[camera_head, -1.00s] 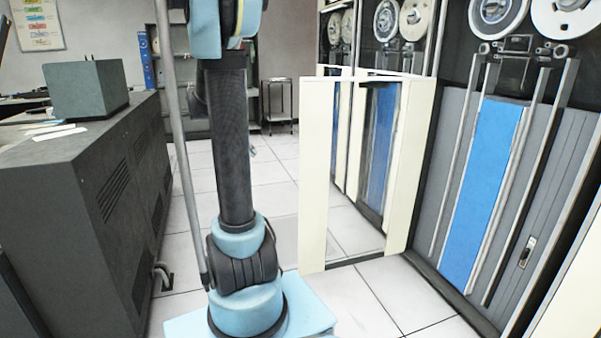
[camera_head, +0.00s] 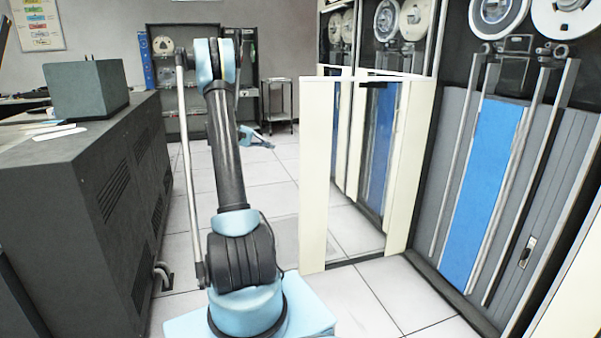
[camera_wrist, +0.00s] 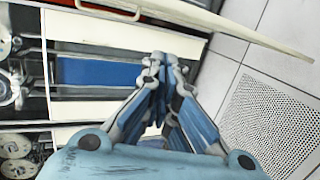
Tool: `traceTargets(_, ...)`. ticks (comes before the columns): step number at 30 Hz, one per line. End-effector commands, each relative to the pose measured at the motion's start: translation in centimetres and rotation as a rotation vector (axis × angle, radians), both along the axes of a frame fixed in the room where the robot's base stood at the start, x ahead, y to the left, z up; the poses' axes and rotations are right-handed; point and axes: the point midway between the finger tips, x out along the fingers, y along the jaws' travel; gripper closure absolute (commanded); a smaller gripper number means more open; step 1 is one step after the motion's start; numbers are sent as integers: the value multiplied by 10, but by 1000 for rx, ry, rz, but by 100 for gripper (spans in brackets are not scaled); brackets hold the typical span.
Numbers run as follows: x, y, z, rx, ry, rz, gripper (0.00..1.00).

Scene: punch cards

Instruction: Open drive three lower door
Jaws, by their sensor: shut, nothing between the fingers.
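Tape drives stand in a row on the right of the head view. The nearest drive (camera_head: 481,190) shows its blue panel uncovered. A cream-framed lower door (camera_head: 315,170) stands swung out beside it, over the floor. Another drive's blue panel (camera_head: 383,140) shows beyond that frame. I cannot tell from any label which one is drive three. My gripper (camera_head: 270,144) is beyond the open door, left of the farther drives. In the wrist view, my gripper (camera_wrist: 165,62) is shut and empty, in front of a drive with a blue panel (camera_wrist: 98,72) between cream strips. No contact is clear.
A dark grey cabinet (camera_head: 80,200) with a box (camera_head: 87,90) on it stands at left. A shelf unit (camera_head: 180,110) and a small cart (camera_head: 277,105) are at the back. A perforated floor tile (camera_wrist: 272,122) lies right of my gripper.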

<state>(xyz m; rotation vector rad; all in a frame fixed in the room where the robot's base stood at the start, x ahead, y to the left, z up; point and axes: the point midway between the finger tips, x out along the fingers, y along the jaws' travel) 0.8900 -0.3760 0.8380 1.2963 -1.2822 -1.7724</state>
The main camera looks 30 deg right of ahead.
Motion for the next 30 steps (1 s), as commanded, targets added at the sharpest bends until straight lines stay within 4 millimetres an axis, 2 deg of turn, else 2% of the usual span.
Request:
traceTargets(3, 17, -18, -22, -61, 20, -30, 100)
traceTargets(9, 35, -45, -60, -166, 54, -83, 100)
traceTargets(18, 48, -73, -118, -306, 97, -153, 100)
traceTargets(24, 49, -79, -138, -353, 111, -176, 100)
traceTargets(30, 44, -88, -142, -364, 114, -182, 100)
